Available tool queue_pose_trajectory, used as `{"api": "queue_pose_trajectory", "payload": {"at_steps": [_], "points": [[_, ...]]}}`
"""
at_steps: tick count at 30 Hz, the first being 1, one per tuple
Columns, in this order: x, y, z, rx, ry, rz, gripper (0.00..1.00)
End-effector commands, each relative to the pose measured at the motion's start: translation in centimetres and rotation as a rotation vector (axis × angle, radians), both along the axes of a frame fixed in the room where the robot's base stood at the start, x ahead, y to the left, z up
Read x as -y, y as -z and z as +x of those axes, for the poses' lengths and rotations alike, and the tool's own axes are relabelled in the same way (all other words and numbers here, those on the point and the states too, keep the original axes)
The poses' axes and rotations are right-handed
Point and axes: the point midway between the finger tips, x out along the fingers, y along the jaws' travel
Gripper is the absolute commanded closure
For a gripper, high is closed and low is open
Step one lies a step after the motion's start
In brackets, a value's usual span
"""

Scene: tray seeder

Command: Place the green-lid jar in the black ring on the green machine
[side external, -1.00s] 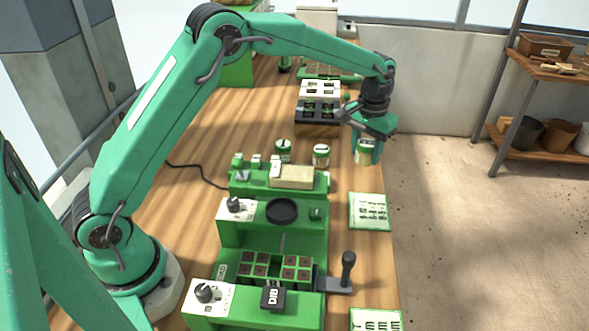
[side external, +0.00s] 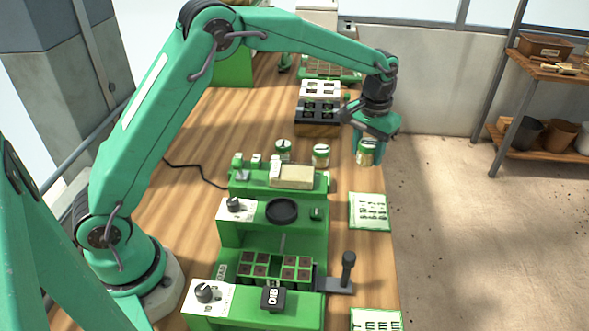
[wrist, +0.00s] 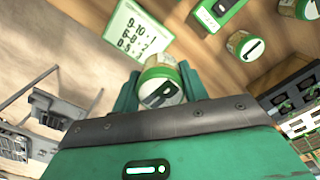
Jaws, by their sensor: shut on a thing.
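My gripper (side external: 368,154) is shut on a jar (side external: 367,148) and holds it upright near the right edge of the bench. In the wrist view the held jar (wrist: 161,88) has a green-rimmed lid with a pale top and a dark letter. The black ring (side external: 282,211) sits on the upper deck of the green machine (side external: 262,238), nearer the camera and left of my gripper. The ring looks empty. Two similar jars, one (side external: 283,150) and another (side external: 320,155), stand behind the machine, left of my gripper.
A printed card (side external: 370,211) lies right of the machine. A black lever (side external: 348,268) stands at the machine's lower right. A black tray (side external: 317,113) and a white tray (side external: 320,89) lie farther back. A wooden shelf (side external: 548,138) with pots is at right.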

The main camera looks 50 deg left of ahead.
Motion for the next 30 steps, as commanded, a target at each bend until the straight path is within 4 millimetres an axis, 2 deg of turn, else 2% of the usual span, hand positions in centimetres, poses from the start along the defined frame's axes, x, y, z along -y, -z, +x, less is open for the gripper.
{"api": "queue_pose_trajectory", "payload": {"at_steps": [5, 11, 21, 30], "points": [[1.7, -1.8, -2.1, 0.003, -0.003, -0.001, 0.80], [4.0, -4.2, -5.7, 0.003, -0.012, -0.001, 0.80], [6.9, -7.5, -12.8, 0.001, -0.030, -0.001, 0.80], [8.2, -9.5, -19.4, 0.002, -0.045, -0.002, 0.80]]}}
